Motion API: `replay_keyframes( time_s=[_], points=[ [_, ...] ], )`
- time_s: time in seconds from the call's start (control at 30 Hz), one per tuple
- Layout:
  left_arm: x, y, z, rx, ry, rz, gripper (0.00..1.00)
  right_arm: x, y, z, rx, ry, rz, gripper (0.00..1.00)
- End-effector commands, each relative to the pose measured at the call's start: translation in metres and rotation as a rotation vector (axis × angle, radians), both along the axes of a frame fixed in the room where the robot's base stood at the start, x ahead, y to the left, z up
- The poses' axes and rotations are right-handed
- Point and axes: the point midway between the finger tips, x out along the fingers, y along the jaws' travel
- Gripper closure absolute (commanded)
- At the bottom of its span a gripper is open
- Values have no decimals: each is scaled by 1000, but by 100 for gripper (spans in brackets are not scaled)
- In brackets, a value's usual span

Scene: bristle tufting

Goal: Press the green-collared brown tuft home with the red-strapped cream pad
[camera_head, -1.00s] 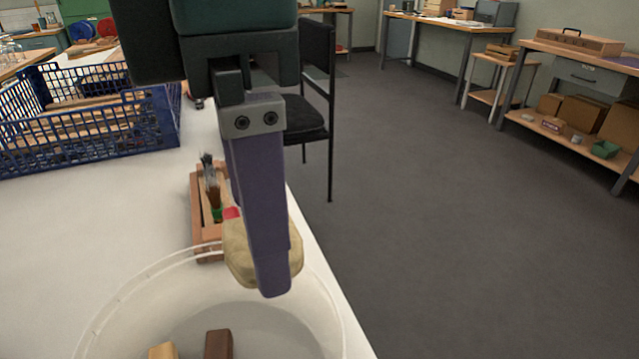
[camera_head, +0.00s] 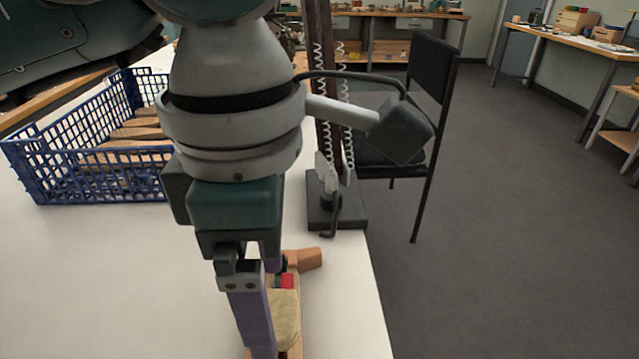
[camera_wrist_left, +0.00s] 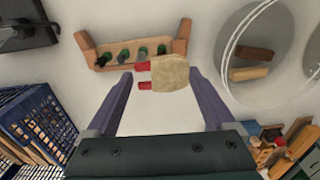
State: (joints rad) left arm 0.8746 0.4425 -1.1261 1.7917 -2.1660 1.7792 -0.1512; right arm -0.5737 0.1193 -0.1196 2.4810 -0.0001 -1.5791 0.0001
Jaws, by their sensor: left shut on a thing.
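My left gripper (camera_head: 262,330) has purple fingers and is shut on the cream pad (camera_head: 288,318). Red strap (camera_head: 285,282) shows at the pad's far end. In the left wrist view the pad (camera_wrist_left: 172,74) sits between the two fingers (camera_wrist_left: 162,76), with two red strap ends pointing left. A wooden rack (camera_wrist_left: 83,40) lies just beyond it, with several dark tufts (camera_wrist_left: 124,56) in green collars. I cannot tell which tuft is brown. The pad looks apart from the tufts. In the head view the gripper hides most of the rack. My right gripper is out of view.
A blue crate (camera_head: 40,165) with wooden pieces stands at the left. A black stand (camera_head: 335,212) with coiled cords is at the table's right edge. In the left wrist view a clear round bin (camera_wrist_left: 226,50) holds blocks. White table (camera_head: 110,270) is clear at left.

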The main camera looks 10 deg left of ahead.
Motion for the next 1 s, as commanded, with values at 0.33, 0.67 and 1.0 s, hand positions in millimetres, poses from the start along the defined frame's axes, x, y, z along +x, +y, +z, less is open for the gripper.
replay_keyframes(
  time_s=[0.33, 0.67, 1.0],
  points=[
    [0, 0, -27, 0, 1, 0, 79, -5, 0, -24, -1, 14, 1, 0],
    [0, 0, -52, -1, 1, 1, 79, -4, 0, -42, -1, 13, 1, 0],
    [0, 0, -52, -1, 0, 1, 79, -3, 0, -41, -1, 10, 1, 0]
  ],
)
